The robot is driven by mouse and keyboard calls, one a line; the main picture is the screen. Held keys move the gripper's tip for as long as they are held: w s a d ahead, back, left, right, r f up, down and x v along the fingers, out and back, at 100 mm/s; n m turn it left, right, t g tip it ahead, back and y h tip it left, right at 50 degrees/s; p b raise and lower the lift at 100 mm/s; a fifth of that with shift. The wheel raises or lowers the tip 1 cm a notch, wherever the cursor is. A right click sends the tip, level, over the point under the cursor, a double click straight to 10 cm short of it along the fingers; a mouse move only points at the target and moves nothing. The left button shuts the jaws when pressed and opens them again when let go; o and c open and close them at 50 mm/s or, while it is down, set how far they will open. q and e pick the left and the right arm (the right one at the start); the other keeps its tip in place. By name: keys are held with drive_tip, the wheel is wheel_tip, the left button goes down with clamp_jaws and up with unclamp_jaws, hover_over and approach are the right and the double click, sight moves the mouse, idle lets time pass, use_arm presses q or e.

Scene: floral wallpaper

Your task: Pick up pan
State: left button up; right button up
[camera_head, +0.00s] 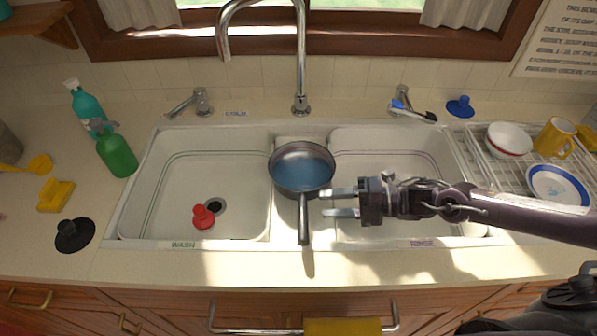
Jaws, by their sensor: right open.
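A grey metal pan (302,168) with a bluish inside sits over the divider between the two sink basins. Its handle (303,218) points toward the front counter edge. My right gripper (338,203) reaches in from the right, with its two fingers pointing left toward the handle. The fingers are spread apart and nothing is between them. Their tips are just right of the handle, and I cannot tell whether they touch it. My left gripper is not in view.
The faucet (300,105) stands behind the pan. A red plug (203,216) lies in the left basin (160,205). Green bottles (116,153) and yellow items stand at left. A dish rack (497,178) with a bowl, mug and plate is at right, behind my arm.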

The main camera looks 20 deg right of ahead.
sight(303, 205)
drive_tip(key=p+x, duration=0.1)
drive_tip(key=x, duration=0.1)
drive_tip(key=p+x, duration=0.1)
drive_tip(key=x, duration=0.3)
drive_tip(key=shift+s+a+p, duration=0.2)
drive_tip(key=shift+a+p, duration=0.05)
drive_tip(key=shift+p, duration=0.15)
drive_tip(key=shift+w+a+f, duration=0.1)
drive_tip(key=shift+a+f, duration=0.1)
drive_tip(key=shift+a, duration=0.05)
drive_tip(key=shift+c, duration=0.4)
clamp_jaws()
idle(0.4)
drive_tip(key=shift+r, duration=0.15)
